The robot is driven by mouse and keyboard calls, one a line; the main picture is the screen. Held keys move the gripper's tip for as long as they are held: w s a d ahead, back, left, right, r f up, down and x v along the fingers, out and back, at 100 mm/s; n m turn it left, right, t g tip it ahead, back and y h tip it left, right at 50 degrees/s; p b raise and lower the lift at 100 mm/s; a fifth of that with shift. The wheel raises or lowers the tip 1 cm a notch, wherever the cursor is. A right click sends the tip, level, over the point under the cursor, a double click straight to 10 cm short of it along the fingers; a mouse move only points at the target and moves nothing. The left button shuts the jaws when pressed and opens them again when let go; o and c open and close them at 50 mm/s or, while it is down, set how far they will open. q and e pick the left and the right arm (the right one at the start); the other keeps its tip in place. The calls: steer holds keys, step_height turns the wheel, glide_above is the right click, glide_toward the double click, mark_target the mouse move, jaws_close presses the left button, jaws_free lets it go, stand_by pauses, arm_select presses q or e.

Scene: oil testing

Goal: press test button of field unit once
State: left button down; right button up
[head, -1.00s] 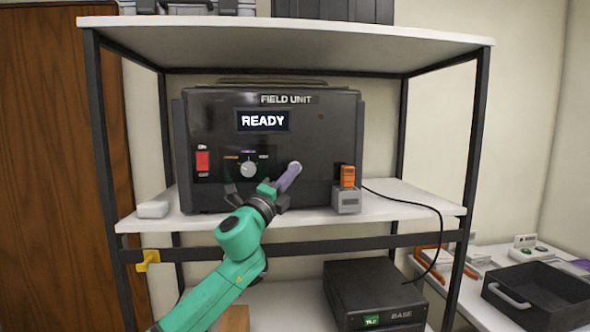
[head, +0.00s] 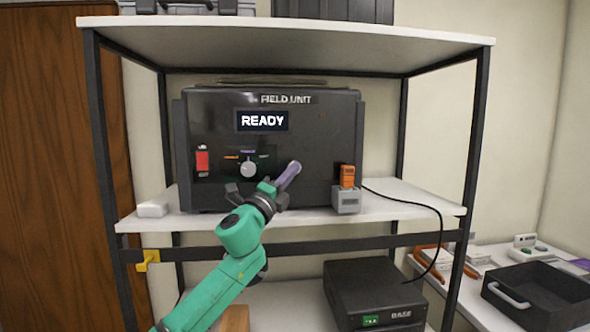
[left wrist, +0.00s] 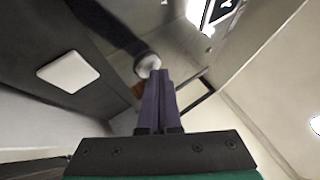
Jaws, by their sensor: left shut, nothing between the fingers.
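The field unit (head: 225,135) is a black case on the middle shelf, and its display (head: 262,121) reads READY. Its front has a red switch (head: 202,160), a selector knob (head: 249,169) and a pale round button (head: 297,166) to the right. My left gripper (head: 292,172) is shut and empty, its purple fingers pointing at the button and overlapping its left side. In the left wrist view the shut fingertips (left wrist: 159,73) lie close beside a pale round cap (left wrist: 147,64). I cannot tell whether they touch it. My right gripper is not in view.
An orange and grey block (head: 346,190) stands at the unit's right with a black cable. A white box (head: 153,208) lies at the shelf's left end. A black base box (head: 372,290) is on the lower shelf. A black tray (head: 538,295) is on the right table.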

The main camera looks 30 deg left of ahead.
arm_select(q)
steer(key=shift+w+a, duration=0.1)
stand_by(0.5)
steer(key=shift+s+d, duration=0.5)
steer(key=shift+s, duration=0.2)
steer(key=s+d, duration=0.1)
steer(key=s, duration=0.1)
steer(key=s+d, duration=0.2)
steer(key=shift+f, duration=0.1)
stand_by(0.7)
